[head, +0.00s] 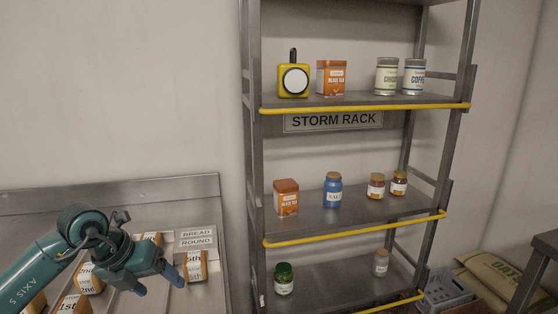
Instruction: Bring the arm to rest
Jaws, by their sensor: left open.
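My left arm (45,265), teal and marked "AXIS 5", reaches in from the lower left. My left gripper (158,283) is open, its two blue-tipped fingers apart and pointing down and to the right, with nothing seen between them. It is over the steel counter, close to an orange-and-white packet (195,267) near the "BREAD ROUND" sign (196,238). I cannot tell whether a finger touches that packet. My right gripper is not in view.
Several packets, one marked "1st" (70,304), lie around and behind my arm. The steel storm rack (255,150) stands to the right, its shelves holding tins and jars behind yellow bars. A grey crate (446,291) and sacks (500,278) sit at lower right.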

